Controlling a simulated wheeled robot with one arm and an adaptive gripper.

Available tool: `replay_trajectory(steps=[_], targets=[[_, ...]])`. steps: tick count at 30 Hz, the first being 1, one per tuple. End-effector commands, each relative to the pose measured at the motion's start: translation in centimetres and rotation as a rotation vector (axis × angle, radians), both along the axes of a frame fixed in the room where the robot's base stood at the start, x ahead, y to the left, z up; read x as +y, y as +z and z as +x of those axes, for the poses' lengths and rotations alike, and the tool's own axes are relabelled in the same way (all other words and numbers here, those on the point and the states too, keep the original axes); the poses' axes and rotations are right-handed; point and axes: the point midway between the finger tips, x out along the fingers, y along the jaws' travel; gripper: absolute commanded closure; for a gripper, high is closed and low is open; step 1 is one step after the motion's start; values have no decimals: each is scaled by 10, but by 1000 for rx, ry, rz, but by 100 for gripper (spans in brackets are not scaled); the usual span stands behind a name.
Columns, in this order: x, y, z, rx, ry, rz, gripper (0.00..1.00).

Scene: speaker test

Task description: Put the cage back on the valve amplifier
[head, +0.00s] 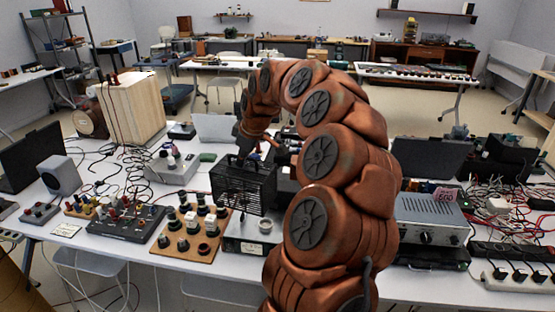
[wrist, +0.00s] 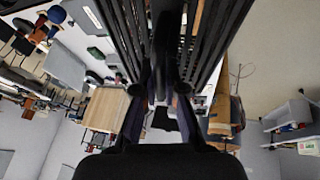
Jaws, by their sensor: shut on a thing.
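The cage (head: 243,190) is a black box of wire bars near the middle of the table in the head view. My gripper (head: 250,158) is shut on its top, and my arm comes over from the right. In the wrist view the cage's dark bars (wrist: 215,45) fill the top, with my gripper's fingers (wrist: 165,92) between them. A low grey metal box (head: 247,238), which may be the valve amplifier, sits just below and in front of the cage. My arm and the cage hide part of it. I cannot tell whether the cage touches it.
A silver unit with a dial (head: 430,218) stands right of my arm. A pale device (head: 172,168) and a laptop (head: 215,128) are behind. Loose cables crowd both sides.

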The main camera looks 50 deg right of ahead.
Motion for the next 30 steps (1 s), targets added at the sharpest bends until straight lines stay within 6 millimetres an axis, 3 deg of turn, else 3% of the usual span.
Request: replay_trajectory(steps=[1,3,10,20,30], targets=[[-18,-1,-8,-7,18,-2,100],[-36,1,-21,-5,64,-1,100],[-75,6,-52,-3,171,-3,100],[-82,5,-60,-1,200,-4,100],[-81,-13,-60,0,201,-2,100]])
